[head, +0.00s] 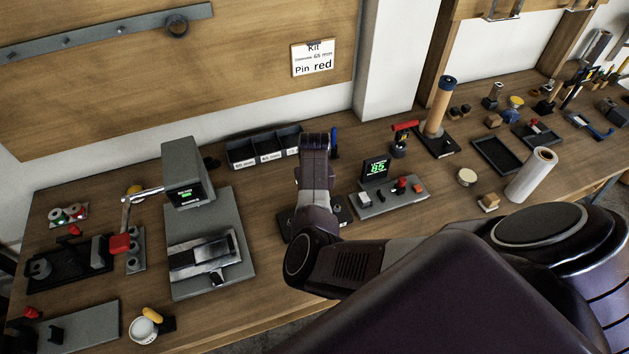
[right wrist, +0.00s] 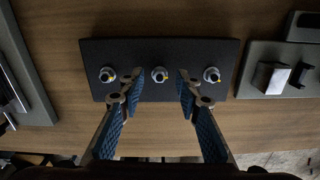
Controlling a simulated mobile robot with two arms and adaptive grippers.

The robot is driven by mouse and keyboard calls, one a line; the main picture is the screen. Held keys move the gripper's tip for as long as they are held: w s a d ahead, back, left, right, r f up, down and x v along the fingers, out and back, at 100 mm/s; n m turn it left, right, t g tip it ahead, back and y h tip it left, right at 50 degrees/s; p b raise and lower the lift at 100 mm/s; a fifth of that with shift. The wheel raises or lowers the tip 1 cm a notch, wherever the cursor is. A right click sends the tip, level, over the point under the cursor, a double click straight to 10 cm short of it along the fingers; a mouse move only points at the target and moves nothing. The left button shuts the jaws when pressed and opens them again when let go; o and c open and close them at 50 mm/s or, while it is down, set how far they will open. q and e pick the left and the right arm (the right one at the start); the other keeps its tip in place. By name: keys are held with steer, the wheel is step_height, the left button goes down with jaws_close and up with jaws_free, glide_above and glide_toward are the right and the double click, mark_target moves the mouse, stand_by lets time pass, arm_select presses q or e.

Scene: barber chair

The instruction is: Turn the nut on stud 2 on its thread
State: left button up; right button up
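A black plate (right wrist: 205,50) carries three studs in a row, a left stud (right wrist: 107,75), a middle stud (right wrist: 160,75) and a right stud (right wrist: 211,75). Each has a silver nut with a small yellow mark. No stud numbers are legible. My right gripper (right wrist: 156,76) is open, its fingertips on either side of the middle stud with a gap on each side. I cannot tell whether the fingertips are level with the nut. In the head view my right arm covers most of the plate (head: 343,212) and hides the gripper. My left gripper is not in view.
A grey console (head: 388,205) with a green "85" display stands right of the plate. A grey press-like device (head: 187,172) stands to the left. Black bins (head: 262,147) stand behind. Bare wooden bench (right wrist: 140,135) lies in front of the plate.

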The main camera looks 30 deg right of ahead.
step_height(320, 180, up, 8)
steer(key=shift+a, duration=0.2)
stand_by(0.3)
step_height(320, 180, down, 7)
steer(key=shift+s, duration=0.1)
steer(key=shift+d+f, duration=0.1)
steer(key=shift+f, duration=0.5)
